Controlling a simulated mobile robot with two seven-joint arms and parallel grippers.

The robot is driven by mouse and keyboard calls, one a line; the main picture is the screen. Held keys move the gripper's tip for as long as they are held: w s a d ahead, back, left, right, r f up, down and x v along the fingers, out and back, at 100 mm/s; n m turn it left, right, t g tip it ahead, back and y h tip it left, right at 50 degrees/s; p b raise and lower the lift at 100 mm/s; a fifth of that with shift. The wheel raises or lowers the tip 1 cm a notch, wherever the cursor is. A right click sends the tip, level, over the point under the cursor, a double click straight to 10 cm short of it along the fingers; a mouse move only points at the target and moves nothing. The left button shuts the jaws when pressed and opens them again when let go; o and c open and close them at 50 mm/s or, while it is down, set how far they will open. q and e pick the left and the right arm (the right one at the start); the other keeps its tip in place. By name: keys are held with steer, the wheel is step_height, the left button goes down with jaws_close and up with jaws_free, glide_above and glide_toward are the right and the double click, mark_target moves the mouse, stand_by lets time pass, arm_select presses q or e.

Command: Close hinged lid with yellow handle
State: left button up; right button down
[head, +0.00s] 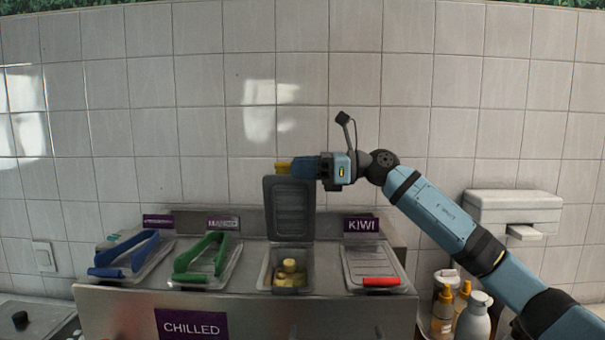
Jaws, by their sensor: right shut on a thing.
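The hinged lid (290,210) stands upright, open, behind a compartment holding something yellowish (289,274). Its yellow handle (282,168) is at the top edge. My right gripper (297,168) comes from the right and is shut on the yellow handle; the fingers partly hide it. My left gripper is not in view.
The steel counter unit (250,318) carries blue tongs (130,254) and green tongs (202,257) on trays at the left. A shut lid with a red handle (381,282) lies to the right, by the KIWI label (361,225). Bottles (474,315) stand at lower right. A tiled wall (200,110) is behind.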

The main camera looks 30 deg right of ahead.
steer(key=shift+s+a+f+b, duration=0.25)
steer(key=shift+s+a, duration=0.1)
steer(key=shift+s, duration=0.25)
steer(key=shift+s+a+f+b, duration=0.25)
steer(key=shift+s+a, duration=0.15)
steer(key=shift+s, duration=0.2)
steer(key=shift+s+a+f+b, duration=0.15)
steer(key=shift+s+a+f, duration=0.15)
steer(key=shift+s, duration=0.3)
steer(key=c, duration=0.9)
jaws_free()
steer(key=shift+c, duration=0.2)
steer(key=shift+r, duration=0.15)
step_height(320, 180, up, 20)
